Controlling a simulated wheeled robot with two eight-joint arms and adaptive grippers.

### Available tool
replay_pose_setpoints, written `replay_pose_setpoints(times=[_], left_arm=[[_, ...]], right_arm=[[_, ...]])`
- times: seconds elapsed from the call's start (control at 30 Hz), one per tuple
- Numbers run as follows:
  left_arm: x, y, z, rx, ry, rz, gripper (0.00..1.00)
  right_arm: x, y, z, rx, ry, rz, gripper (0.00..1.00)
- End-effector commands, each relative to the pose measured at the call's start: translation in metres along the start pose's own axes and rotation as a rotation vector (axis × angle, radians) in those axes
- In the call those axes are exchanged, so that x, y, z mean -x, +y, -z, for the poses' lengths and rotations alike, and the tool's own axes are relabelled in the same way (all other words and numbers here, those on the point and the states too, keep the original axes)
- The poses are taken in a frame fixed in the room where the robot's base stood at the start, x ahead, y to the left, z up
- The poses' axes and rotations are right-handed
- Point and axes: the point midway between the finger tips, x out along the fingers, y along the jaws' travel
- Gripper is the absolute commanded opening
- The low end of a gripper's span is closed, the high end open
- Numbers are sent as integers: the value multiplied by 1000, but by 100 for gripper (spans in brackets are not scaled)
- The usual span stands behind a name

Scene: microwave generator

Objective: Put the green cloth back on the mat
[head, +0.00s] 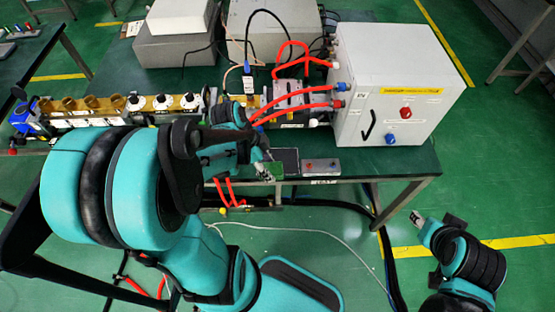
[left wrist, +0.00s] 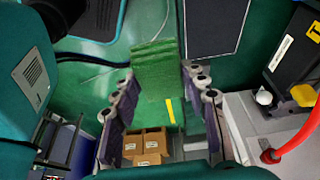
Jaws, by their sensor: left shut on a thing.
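The green cloth (head: 268,172) is in my left gripper (head: 262,157), by the front edge of the table. In the left wrist view the cloth (left wrist: 154,62) hangs between the two fingers of the left gripper (left wrist: 162,88), with green floor behind it. The dark mat (head: 288,160) lies on the table just right of the gripper in the head view. It also shows in the left wrist view (left wrist: 217,28), apart from the cloth. My right gripper (head: 434,219) is at the lower right, away from the table; its fingers are too small to judge.
A grey box with buttons (head: 320,167) sits right of the mat. A large white cabinet (head: 395,95) with red hoses stands at the table's right end. A row of fittings (head: 115,104) runs along the left. Small cardboard boxes (left wrist: 147,147) show in the left wrist view.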

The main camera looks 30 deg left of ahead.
Motion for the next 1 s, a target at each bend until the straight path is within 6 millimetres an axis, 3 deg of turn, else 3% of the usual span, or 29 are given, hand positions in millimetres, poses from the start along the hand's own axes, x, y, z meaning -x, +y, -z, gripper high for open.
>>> replay_pose_setpoints(times=[0.17, 0.4, 0.53, 0.77, 1.0], left_arm=[[-19, -23, -3, -30, 0, -10, 0], [-55, -80, -2, -29, -1, -9, 0], [-68, -101, -1, -28, -1, -9, 0], [-78, -112, -2, -27, -1, -8, 0], [-111, -112, -14, -27, -1, -8, 0]], right_arm=[[-11, 0, -8, 0, 0, 0, 40], [-30, 0, -21, 0, 0, 0, 40], [-35, 0, -25, 0, 0, 0, 40], [-39, 0, -28, 0, 0, 0, 40], [-54, 0, -38, 0, 0, 0, 40]])
